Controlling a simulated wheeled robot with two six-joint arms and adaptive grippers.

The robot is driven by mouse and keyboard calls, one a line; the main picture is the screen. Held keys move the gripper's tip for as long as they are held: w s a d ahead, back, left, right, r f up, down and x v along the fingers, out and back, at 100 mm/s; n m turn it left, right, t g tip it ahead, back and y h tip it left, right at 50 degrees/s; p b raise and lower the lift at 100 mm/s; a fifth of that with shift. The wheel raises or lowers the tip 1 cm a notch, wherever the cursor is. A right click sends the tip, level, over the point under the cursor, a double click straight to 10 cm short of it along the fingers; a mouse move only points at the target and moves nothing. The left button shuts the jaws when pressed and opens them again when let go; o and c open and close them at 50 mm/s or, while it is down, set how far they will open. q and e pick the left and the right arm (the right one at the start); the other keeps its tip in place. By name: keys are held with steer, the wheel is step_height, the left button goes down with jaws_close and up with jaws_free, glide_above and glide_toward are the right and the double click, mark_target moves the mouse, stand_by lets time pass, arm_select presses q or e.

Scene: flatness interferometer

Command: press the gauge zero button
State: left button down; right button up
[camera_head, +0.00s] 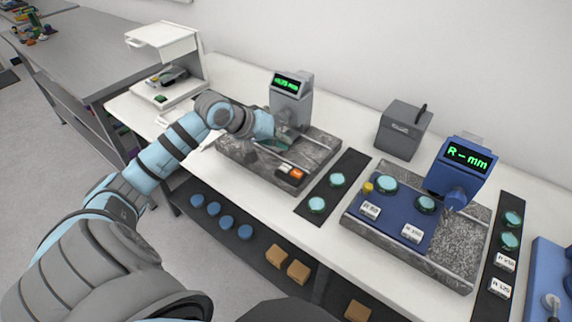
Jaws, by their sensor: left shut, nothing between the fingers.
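A grey gauge (291,96) with a green lit display stands on a speckled stone base (235,158) at the middle of the bench. An orange button (297,173) and a paler button (283,169) sit near the front right of that base. My left gripper (299,137) reaches in from the left and is shut and empty, just in front of the gauge's lower part. I cannot tell whether it touches the gauge. A second, blue gauge (460,170) reading "R-mm" stands on another stone base (462,250) to the right. My right gripper is out of view.
A dark strip (312,207) with two teal discs lies between the two bases. A grey box (403,130) stands at the back. A white lamp stand (165,40) is at the back left. A lower shelf (190,187) holds blue discs and tan blocks.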

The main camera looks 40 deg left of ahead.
mark_target(283, 165)
arm_select(q)
step_height(283, 165, down, 3)
steer(key=shift+r+b, duration=0.15)
steer(key=shift+b, duration=1)
steer(key=shift+f, duration=1.05)
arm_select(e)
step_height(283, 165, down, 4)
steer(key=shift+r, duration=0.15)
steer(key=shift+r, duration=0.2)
arm_select(q)
steer(key=shift+f, duration=0.4)
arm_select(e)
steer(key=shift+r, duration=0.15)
arm_select(q)
steer(key=shift+f, duration=0.45)
steer(key=shift+r+p, duration=0.9)
steer(key=shift+p, duration=0.65)
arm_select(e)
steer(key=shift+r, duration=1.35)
